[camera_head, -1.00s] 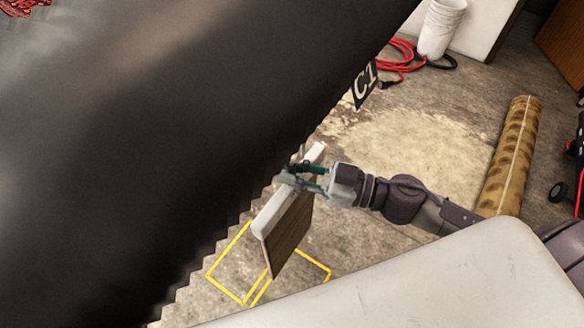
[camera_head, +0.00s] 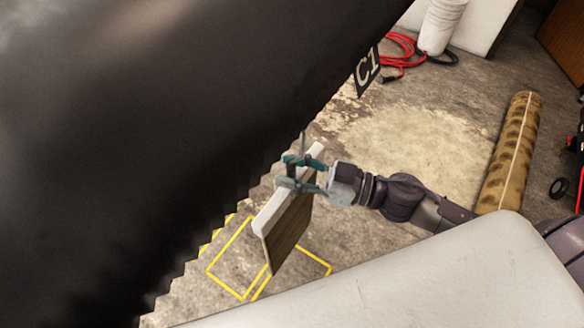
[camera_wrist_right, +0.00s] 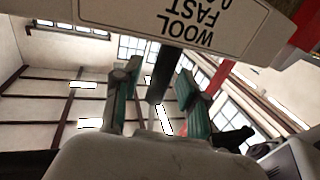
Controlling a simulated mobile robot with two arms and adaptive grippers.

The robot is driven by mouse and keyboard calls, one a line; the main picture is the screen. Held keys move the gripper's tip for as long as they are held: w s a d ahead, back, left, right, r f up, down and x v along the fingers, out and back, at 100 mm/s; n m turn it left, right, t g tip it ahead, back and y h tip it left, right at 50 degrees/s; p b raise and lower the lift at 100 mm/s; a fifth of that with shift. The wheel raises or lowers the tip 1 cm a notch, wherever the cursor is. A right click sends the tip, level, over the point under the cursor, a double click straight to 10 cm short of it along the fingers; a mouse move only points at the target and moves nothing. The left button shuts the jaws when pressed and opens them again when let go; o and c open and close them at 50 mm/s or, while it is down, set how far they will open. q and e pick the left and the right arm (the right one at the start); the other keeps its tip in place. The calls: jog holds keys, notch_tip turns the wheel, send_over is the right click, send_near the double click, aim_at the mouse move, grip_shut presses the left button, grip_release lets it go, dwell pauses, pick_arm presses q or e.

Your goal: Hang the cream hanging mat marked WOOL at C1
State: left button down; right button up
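The mat marked WOOL shows in the head view as a cream top bar (camera_head: 270,212) with a brown panel (camera_head: 287,240) below it, upright above the floor. In the right wrist view its cream label face (camera_wrist_right: 120,22) reads WOOL FAST, upside down. My right gripper (camera_head: 290,172) is at the bar, its teal fingers spread. In the right wrist view a dark stem (camera_wrist_right: 163,75) stands between the fingers with gaps on both sides. The C1 sign (camera_head: 367,72) hangs at the dark shape's edge, up and right of the mat. What supports the mat is hidden. My left gripper is out of view.
A large dark shape (camera_head: 130,130) covers the left of the head view. Yellow floor markings (camera_head: 230,246) lie below the mat. A rolled rug (camera_head: 511,150), red hose (camera_head: 403,55) and white bucket (camera_head: 440,25) are at the right. Open floor lies between.

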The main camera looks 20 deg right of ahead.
jog(key=shift+f, duration=0.1)
dwell(0.3)
jog(key=shift+s+d, duration=0.35)
jog(key=shift+d, duration=0.1)
jog(key=v, duration=1.1)
